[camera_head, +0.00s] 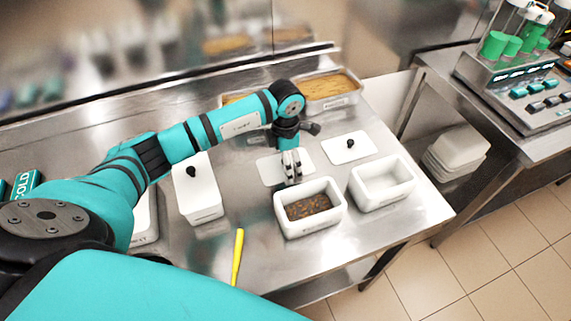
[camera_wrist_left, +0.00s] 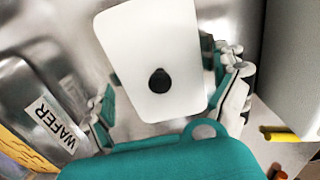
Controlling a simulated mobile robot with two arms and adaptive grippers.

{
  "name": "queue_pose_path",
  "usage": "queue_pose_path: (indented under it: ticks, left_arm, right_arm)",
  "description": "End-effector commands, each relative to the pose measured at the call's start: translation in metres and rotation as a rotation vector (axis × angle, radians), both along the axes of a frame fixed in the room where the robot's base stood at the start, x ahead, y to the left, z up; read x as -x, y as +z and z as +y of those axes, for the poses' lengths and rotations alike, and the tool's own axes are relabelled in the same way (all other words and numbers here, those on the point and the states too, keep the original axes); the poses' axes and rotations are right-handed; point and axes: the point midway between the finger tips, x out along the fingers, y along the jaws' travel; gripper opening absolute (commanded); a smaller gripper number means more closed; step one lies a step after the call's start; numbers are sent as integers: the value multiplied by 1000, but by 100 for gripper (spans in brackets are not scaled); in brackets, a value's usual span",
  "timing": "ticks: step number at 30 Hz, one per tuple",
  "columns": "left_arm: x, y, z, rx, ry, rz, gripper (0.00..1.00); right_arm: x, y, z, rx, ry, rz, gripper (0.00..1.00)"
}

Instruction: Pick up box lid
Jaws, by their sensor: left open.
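A flat white box lid (camera_head: 268,171) lies on the steel table below my left gripper (camera_head: 291,172). In the left wrist view the lid (camera_wrist_left: 150,40) with its black knob (camera_wrist_left: 159,80) shows between the spread fingers of my left gripper (camera_wrist_left: 168,88). The gripper is open and empty, above the lid; the knob is hidden in the head view. A second white lid (camera_head: 340,155) with a black knob lies to the right. A white box (camera_head: 318,228) with brown contents and an empty white box (camera_head: 383,200) stand in front. My right gripper is not in view.
A lidded white box (camera_head: 203,202) stands at left, and a yellow-handled tool (camera_head: 238,257) lies near the front edge. Metal trays (camera_head: 330,103) with yellowish contents sit at the back. A machine (camera_head: 515,80) stands on the right counter, with stacked white containers (camera_head: 457,150) below.

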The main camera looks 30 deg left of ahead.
Motion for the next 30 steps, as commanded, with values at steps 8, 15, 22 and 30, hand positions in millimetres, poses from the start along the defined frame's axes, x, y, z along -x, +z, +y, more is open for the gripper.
queue_pose_path:
  ticks: [8,15,22,30]
  left_arm:
    - [0,1,0,0,0,0,58]
    - [0,0,0,-1,0,1,27]
    - [1,-1,0,-1,0,3,0]
    - [2,-2,0,0,-1,5,0]
  right_arm:
    - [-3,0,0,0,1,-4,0]
    - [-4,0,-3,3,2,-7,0]
    - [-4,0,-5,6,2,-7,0]
    - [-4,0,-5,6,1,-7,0]
